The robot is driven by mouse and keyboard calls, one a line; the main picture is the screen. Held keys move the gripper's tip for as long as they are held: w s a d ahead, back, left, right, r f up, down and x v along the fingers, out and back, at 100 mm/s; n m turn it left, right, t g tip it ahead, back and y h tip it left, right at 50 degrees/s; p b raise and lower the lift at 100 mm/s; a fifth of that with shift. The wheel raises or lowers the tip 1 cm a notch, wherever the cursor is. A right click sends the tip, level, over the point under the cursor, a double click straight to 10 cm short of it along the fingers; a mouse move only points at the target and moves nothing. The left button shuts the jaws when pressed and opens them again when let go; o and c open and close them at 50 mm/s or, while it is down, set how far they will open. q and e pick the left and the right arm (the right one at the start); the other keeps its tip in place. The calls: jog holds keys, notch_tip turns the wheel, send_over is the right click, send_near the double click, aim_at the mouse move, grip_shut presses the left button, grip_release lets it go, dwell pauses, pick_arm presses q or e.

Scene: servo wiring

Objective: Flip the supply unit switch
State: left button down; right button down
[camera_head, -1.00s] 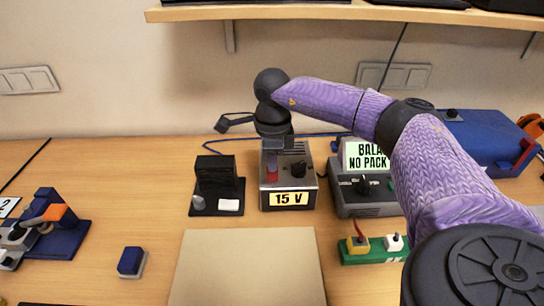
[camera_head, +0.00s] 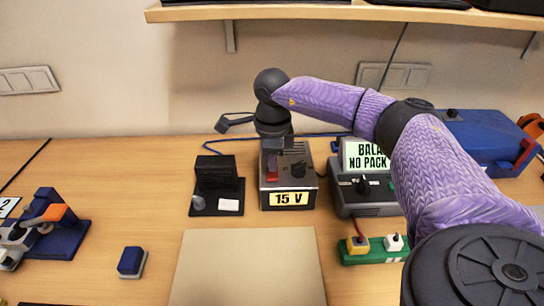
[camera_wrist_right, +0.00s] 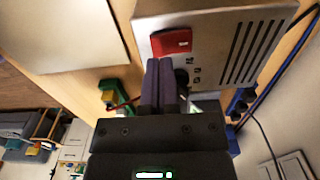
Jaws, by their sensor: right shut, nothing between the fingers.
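The supply unit (camera_head: 290,177) is a grey metal box with a yellow "15 V" display, standing at the back middle of the table. On its top sit a red switch (camera_head: 272,174) and a black knob (camera_head: 299,169). My right gripper (camera_head: 272,150) is over the unit at the switch and hides part of it. In the wrist view the red switch (camera_wrist_right: 171,42) shows just beyond the shut, empty fingertips (camera_wrist_right: 160,64). I cannot tell whether they touch it. My left gripper is not in view.
A black device (camera_head: 218,185) stands close to the left of the unit, and a grey balance charger (camera_head: 362,190) to its right. A green block with connectors (camera_head: 374,250) is in front of the charger. A beige mat (camera_head: 247,268) lies in front. A shelf (camera_head: 310,12) hangs above.

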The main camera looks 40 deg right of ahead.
aim_at(272, 176)
jog(key=shift+f+b, duration=0.75)
jog(key=shift+f, duration=0.5)
dwell(0.4)
notch_tip(272, 176, up, 7)
jog(key=p, duration=0.6)
jog(key=shift+r, duration=0.15)
